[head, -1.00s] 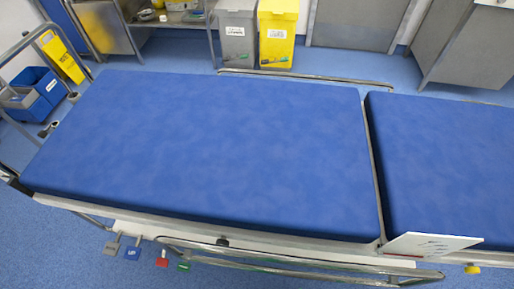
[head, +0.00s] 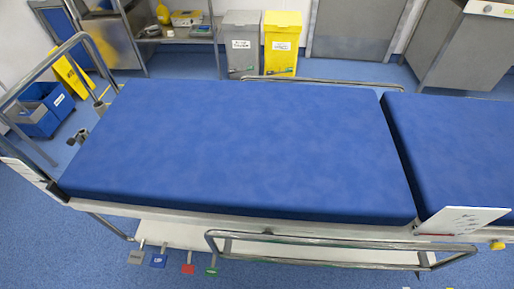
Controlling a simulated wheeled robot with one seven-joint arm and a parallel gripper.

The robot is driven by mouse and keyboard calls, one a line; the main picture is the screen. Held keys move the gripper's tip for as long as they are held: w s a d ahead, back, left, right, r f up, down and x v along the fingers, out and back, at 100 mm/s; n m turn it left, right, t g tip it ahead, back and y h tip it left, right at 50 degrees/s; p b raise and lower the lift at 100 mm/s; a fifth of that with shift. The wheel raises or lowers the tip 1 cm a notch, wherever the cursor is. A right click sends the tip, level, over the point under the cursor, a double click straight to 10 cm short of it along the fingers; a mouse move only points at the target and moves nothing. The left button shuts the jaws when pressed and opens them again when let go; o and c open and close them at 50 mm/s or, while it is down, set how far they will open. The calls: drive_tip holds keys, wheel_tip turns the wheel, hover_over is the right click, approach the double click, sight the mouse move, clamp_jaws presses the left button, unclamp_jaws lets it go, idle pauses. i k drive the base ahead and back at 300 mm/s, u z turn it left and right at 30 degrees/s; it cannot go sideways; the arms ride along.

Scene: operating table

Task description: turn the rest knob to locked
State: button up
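The operating table has a large blue mattress section (head: 240,150) and a second blue section (head: 465,140) to its right, with a narrow gap between. A small yellow knob (head: 497,245) shows at the right, just below a tilted white panel (head: 464,220) with markings. A grey clamp-like fitting (head: 80,136) is at the table's far left side. I cannot tell which of these, if any, is the rest knob, nor read a locked mark. My gripper is not in view.
A metal side rail (head: 330,262) runs along the near side. Grey, blue, red and green tags or pedals (head: 188,268) stick out at lower left. A tubular end frame (head: 50,65) stands at left. Grey (head: 241,45) and yellow (head: 282,45) bins stand behind. Blue floor is open at lower left.

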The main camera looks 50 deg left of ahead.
sight(496, 246)
drive_tip(key=u, duration=2.95)
drive_tip(key=k, duration=0.95)
drive_tip(key=z, duration=0.95)
drive_tip(key=i, duration=1)
drive_tip(key=z, duration=0.1)
